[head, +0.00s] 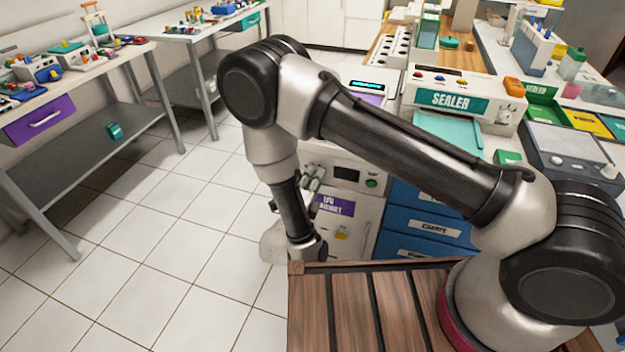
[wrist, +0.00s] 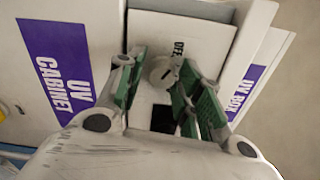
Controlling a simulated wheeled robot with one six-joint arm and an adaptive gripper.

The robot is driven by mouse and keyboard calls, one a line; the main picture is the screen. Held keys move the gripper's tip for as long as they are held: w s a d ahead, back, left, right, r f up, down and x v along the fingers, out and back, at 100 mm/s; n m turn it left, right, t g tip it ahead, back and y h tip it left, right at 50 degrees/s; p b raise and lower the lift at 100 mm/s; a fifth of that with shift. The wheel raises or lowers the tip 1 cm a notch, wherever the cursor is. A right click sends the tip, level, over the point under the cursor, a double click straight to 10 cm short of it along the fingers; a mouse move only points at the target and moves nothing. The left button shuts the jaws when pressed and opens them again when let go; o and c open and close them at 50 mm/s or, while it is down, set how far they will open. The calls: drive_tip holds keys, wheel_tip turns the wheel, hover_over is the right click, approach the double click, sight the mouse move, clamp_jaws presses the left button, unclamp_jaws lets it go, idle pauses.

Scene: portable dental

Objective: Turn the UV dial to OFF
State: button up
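The UV cabinet (head: 362,212) is a white box with a purple label, in front of my base in the head view. In the wrist view, its purple label (wrist: 58,68) is at left. A small round light dial (wrist: 161,73) with a dark mark shows near the middle of the wrist view, beside small dark lettering too blurred to read fully. My gripper (wrist: 158,66) is open, with one green-padded finger on each side of the dial. I cannot tell whether either finger touches it.
A dark display (head: 346,174) and a green button (head: 371,183) are on the cabinet front. Blue drawers (head: 425,226) stand to its right. The sealer (head: 455,97) is on the counter behind. Tiled floor (head: 190,235) is clear at left, before a grey bench (head: 95,110).

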sight(315, 153)
drive_tip(key=shift+o, duration=0.6)
drive_tip(key=o, duration=0.7)
drive_tip(key=r, duration=0.7)
drive_tip(key=shift+w+a, duration=0.1)
drive_tip(key=shift+w, duration=0.2)
drive_tip(key=r, duration=0.2)
drive_tip(key=shift+s+r, duration=0.3)
drive_tip(key=shift+s, duration=0.05)
drive_tip(key=c, duration=0.4)
drive_tip(key=shift+r, duration=0.25)
drive_tip(key=c, duration=0.3)
